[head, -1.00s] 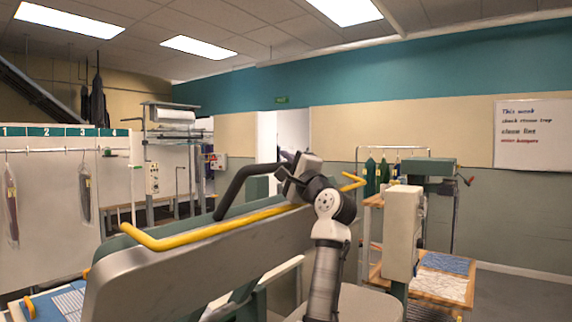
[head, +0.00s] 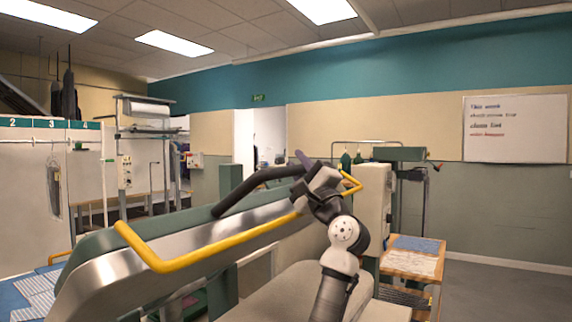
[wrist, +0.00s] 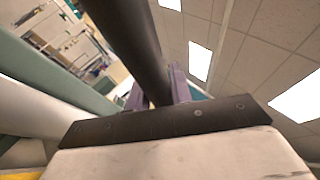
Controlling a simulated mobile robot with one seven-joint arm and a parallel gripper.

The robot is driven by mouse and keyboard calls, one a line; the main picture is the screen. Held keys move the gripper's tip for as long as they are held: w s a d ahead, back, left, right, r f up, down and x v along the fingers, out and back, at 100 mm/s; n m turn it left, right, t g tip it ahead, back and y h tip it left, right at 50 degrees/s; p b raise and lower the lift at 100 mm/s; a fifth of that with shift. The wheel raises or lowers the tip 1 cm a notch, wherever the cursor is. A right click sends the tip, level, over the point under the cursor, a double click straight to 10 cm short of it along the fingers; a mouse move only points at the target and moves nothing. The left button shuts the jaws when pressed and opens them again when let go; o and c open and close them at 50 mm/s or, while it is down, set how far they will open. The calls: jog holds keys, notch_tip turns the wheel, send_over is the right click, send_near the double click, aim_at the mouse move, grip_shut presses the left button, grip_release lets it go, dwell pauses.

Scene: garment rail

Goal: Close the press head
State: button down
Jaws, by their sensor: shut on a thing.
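The press head (head: 180,255) is a long silver and green body in the lower left of the head view. It is raised and tilted. A yellow bail (head: 225,238) runs along its front, and a thick black handle bar (head: 250,186) rises from it. My gripper (head: 303,162) is at the right end of the black bar. In the wrist view the purple fingers of my gripper (wrist: 158,95) stand on both sides of the black bar (wrist: 135,40), shut on it. The fingertips are partly hidden behind the bar.
A folding table with cloths (head: 415,258) stands at the right, beside a cream cabinet (head: 372,195). A garment rail with numbered slots (head: 50,130) is at the left. A blue surface with striped cloth (head: 38,295) lies at lower left. Floor at the far right is clear.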

jog(key=s+d+f+m+t+h+b, duration=0.1)
jog(key=s+d+f+m+t+b, duration=0.1)
jog(key=d+f+b, duration=0.4)
notch_tip(320, 180, down, 4)
jog(key=s+t+b, duration=0.1)
jog(key=s, duration=0.1)
jog(key=shift+s+d+m+h+b, duration=0.3)
jog(key=shift+s+m+b, duration=0.05)
jog(key=shift+m+b, duration=0.05)
jog(key=c, duration=1.3)
grip_release()
jog(key=shift+o, duration=0.2)
jog(key=shift+s+f, duration=0.1)
jog(key=shift+f, duration=0.1)
